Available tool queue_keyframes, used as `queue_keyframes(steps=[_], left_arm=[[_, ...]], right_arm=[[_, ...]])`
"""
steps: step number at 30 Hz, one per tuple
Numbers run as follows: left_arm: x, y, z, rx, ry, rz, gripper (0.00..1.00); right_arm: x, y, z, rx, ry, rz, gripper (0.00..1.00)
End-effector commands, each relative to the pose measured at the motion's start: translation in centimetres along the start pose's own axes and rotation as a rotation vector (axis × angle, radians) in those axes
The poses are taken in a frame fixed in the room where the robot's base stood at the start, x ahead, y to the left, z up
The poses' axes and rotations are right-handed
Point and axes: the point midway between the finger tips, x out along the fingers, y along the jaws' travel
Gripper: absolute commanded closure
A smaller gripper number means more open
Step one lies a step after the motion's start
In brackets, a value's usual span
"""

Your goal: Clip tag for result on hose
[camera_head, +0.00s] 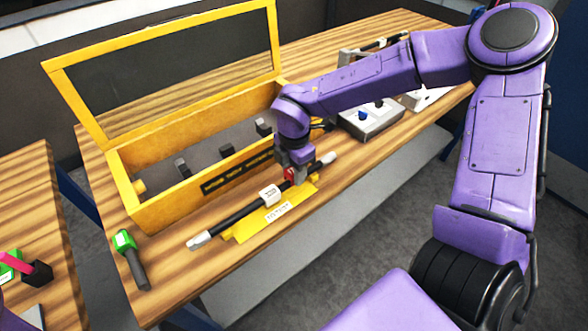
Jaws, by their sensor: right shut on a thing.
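A black hose (237,216) with grey end fittings lies slantwise along a yellow holder (243,232) on the wooden table. A white collar with dark marks (270,194) sits around its middle. My right gripper (291,172) points down at the hose's upper right part and is shut on a small red tag (290,175). The tag is mostly hidden by the fingers, and I cannot tell whether it is around the hose or only against it. My left gripper is not in view.
A yellow open box (160,214) with its framed lid raised stands behind the hose. A green-headed tool (125,241) lies at the left front. A grey box with a blue knob (369,121) stands to the right. Another table (40,200) is at the left, with a gap between.

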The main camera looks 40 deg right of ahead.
Motion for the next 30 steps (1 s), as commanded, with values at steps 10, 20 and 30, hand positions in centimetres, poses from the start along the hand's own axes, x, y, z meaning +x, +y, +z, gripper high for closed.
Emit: queue_keyframes(steps=[10, 20, 30], left_arm=[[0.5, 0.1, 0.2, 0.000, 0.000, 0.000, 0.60], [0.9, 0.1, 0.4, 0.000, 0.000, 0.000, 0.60], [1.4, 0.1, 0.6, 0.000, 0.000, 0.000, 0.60]], right_arm=[[0.6, 0.0, 0.0, 0.000, 0.000, 0.000, 0.79], [1.1, 0.0, 0.0, 0.000, 0.001, 0.000, 0.79], [1.6, 0.0, 0.0, 0.000, 0.001, 0.000, 0.79]])
